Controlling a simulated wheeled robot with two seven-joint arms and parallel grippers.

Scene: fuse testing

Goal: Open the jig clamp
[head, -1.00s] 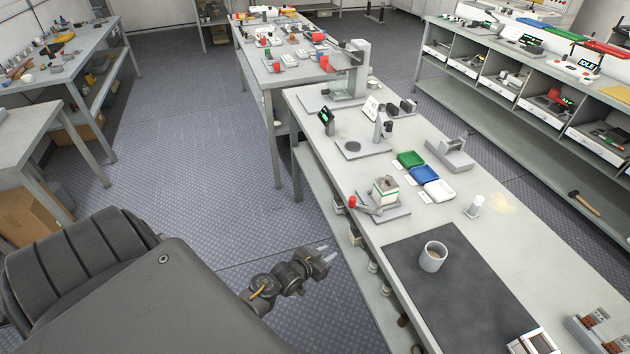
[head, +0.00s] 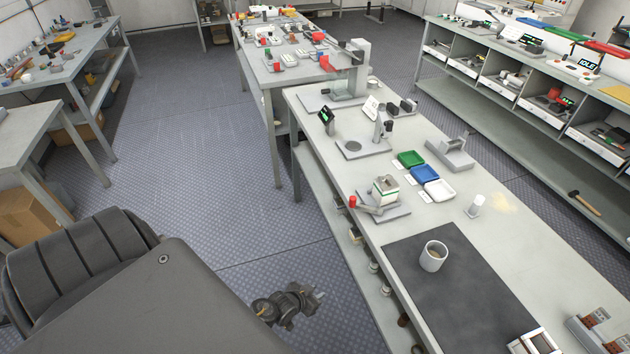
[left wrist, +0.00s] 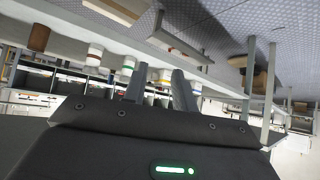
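A small jig (head: 385,187), a pale block with a green band on a grey base plate, stands on the left edge of the long bench. Its clamp lever, with a red knob (head: 352,201), sticks out to the left over the bench edge. Whether the clamp is shut is too small to tell. My left gripper (head: 320,295) is over the floor left of the bench, below and left of the jig and apart from it. In the left wrist view its two fingers (left wrist: 160,88) stand apart with nothing between them. My right gripper is not in view.
Green (head: 410,158), blue (head: 424,174) and white (head: 440,191) trays sit right of the jig. A cup (head: 433,256) stands on a dark mat (head: 470,300). The bench's left edge lies between my gripper and the jig. The floor left of it is clear.

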